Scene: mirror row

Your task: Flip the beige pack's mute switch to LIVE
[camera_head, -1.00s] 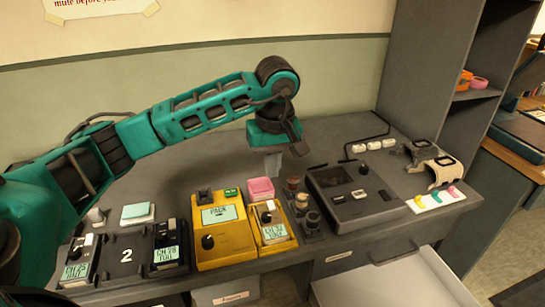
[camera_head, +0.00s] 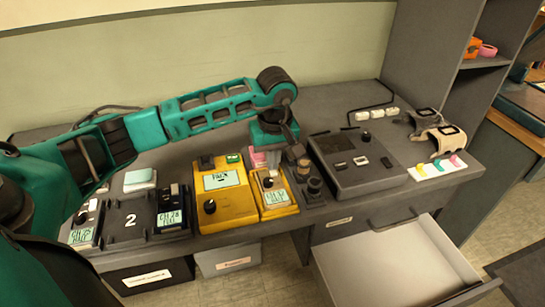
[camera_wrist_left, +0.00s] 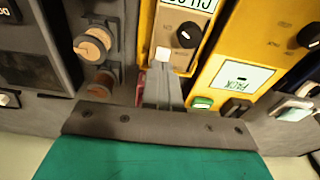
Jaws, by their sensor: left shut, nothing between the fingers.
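The beige pack (camera_head: 279,198), yellowish in this light, lies in the right part of the yellow station. It has a display, a dark knob and a small white switch near its far end. In the left wrist view the switch (camera_wrist_left: 163,54) sits just past my fingertips, and the pack's face (camera_wrist_left: 200,48) shows beside the knob. My left gripper (camera_head: 272,160) is shut and empty, pointing down at the pack's far end. It also shows in the left wrist view (camera_wrist_left: 164,78). Whether the fingertips touch the switch, and its setting, I cannot tell. My right gripper is not in view.
A yellow unit (camera_head: 222,205) stands left of the pack. Round knobs (camera_head: 313,187) and a dark console (camera_head: 352,175) stand to the right. A drawer (camera_head: 400,265) is open below the desk's front.

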